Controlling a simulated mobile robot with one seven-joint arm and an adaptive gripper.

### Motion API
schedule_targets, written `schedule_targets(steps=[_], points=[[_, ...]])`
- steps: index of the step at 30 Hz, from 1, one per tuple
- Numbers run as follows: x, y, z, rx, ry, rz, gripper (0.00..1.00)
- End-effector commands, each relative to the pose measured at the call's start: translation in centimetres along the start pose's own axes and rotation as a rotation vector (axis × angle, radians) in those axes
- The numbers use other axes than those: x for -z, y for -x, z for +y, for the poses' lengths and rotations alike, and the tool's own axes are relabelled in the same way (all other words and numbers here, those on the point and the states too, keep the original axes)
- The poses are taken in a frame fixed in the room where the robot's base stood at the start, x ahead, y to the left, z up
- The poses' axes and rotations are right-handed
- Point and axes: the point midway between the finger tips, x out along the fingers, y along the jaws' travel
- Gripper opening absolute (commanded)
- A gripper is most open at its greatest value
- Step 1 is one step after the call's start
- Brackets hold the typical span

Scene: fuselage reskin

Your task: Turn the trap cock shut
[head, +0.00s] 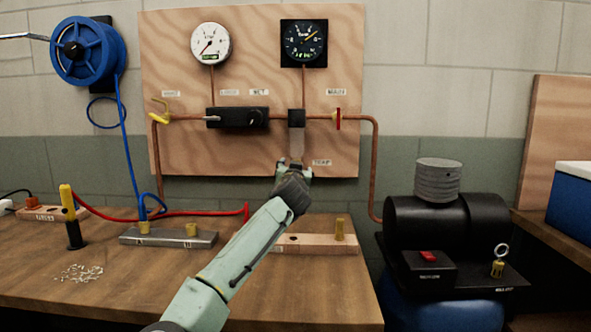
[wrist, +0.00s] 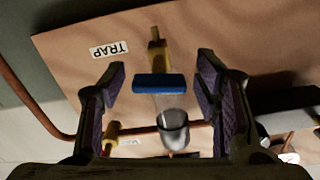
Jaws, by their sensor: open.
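The trap cock shows in the wrist view as a blue bar handle (wrist: 160,87) in front of a brass body (wrist: 157,50). The bar lies crosswise to the brass body. A clear cup (wrist: 173,130) sits just below the handle in this turned-over view. My gripper (wrist: 161,78) is open, with one finger on each side of the bar, and gaps show at both ends. I cannot tell how deep the bar is between the fingers. In the head view my gripper (head: 294,168) is under the block on the pipe and hides the cock. The TRAP label (head: 321,162) is beside it.
The plywood panel (head: 185,60) carries two gauges, copper pipe, a black valve block (head: 238,118), a yellow lever (head: 160,111) and a red handle (head: 338,118). A black pump (head: 440,225) stands at right. The bench (head: 330,295) below holds blocks and hoses.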

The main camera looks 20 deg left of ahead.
Motion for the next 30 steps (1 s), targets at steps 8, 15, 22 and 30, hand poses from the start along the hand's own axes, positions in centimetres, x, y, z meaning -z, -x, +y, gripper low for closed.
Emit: schedule_targets(steps=[8, 15, 22, 30], points=[[0.01, 0.01, 0.03, -0.001, 0.0, 0.0, 0.51], [0.01, 0.02, 0.02, -0.001, 0.0, 0.0, 0.35], [0.01, 0.03, 0.01, 0.0, 0.0, 0.0, 0.2], [0.01, 0.03, 0.0, 0.0, -0.001, 0.0, 0.08]])
